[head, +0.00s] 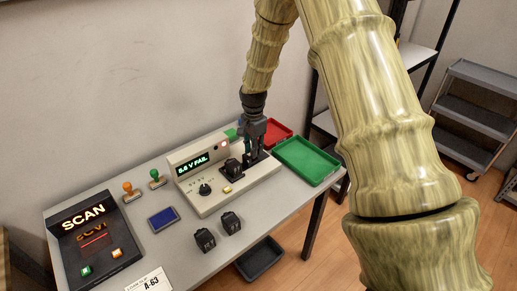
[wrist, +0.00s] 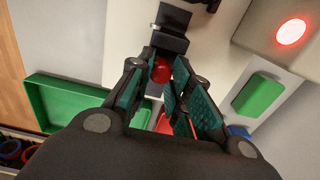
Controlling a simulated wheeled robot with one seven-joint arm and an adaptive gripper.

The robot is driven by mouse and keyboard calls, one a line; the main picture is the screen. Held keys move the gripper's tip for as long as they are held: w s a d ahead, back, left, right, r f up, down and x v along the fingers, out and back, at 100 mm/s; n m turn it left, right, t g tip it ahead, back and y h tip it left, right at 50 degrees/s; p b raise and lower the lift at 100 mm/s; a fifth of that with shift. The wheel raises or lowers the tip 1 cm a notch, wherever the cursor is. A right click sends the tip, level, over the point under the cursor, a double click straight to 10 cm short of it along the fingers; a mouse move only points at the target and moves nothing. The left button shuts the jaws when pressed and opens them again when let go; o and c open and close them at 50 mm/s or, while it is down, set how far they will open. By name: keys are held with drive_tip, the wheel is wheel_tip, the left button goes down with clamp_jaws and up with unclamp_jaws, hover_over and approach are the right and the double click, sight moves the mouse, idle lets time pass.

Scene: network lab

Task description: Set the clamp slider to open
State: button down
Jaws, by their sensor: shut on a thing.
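The tester (head: 218,178) is a pale box on the table, its screen (head: 193,163) reading what looks like "8.8 V FAIL". Its clamp slider shows a round red knob (wrist: 161,70) in the wrist view, between my fingertips. My gripper (head: 253,148) points down over the right part of the tester and is shut on the knob. In the head view my fingers hide the knob. A black block (head: 234,167) sits on the tester just left of my gripper; a dark part (wrist: 170,38) lies just beyond the knob in the wrist view.
A green tray (head: 308,160) and a red tray (head: 276,132) lie right of the tester. Two black blocks (head: 205,239) (head: 231,222), a blue pad (head: 164,219), two stamps (head: 131,191) (head: 157,178) and a scan unit (head: 92,240) stand left and in front. A red lamp (head: 225,143) glows.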

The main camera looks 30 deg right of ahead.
drive_tip(key=shift+f, duration=0.1)
drive_tip(key=c, duration=1.3)
unclamp_jaws()
drive_tip(key=shift+d, duration=0.15)
wheel_tip(320, 180, up, 12)
